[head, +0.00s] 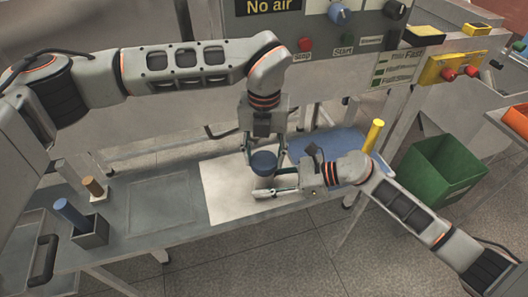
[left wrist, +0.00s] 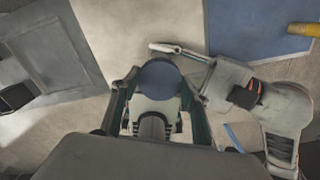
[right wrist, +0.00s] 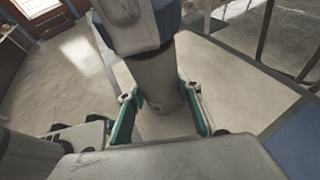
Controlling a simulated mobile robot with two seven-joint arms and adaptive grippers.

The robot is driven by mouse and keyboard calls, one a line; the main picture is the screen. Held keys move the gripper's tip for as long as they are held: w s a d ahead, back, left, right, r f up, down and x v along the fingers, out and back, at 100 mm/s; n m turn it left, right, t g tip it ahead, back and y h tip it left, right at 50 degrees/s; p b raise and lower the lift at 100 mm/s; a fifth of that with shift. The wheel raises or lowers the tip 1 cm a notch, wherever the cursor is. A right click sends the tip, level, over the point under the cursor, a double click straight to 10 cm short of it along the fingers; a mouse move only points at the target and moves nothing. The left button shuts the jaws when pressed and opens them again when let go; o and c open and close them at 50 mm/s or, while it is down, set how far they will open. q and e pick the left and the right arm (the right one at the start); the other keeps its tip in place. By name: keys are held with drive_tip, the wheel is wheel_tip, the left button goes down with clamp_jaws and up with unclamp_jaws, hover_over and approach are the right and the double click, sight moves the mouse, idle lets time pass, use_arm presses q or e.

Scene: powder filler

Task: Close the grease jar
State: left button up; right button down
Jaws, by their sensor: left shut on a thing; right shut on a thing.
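The blue lid (head: 264,161) is between the fingers of my left gripper (head: 265,166), which is shut on it from above, over the white mat. The lid's round top shows in the left wrist view (left wrist: 159,75). The pale grey jar (right wrist: 158,78) stands between the fingers of my right gripper (right wrist: 164,122), which is shut on it from the side. In the right wrist view the blue lid (right wrist: 167,20) is directly at the jar's top, partly hidden by a left finger. I cannot tell whether it is fully seated. In the head view the grippers mostly hide the jar.
The white mat (head: 228,190) and blue mat (head: 340,142) lie on the grey table (head: 150,205). A yellow cylinder (head: 373,135) stands at the right. A blue cylinder in a dark holder (head: 90,233) and a brown-topped piece (head: 94,188) stand left. A green bin (head: 440,170) is beyond the table.

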sight(264, 181)
use_arm(q)
drive_tip(key=shift+f, duration=0.1)
idle(0.3)
drive_tip(key=shift+f, duration=0.75)
drive_tip(key=shift+f, duration=0.6)
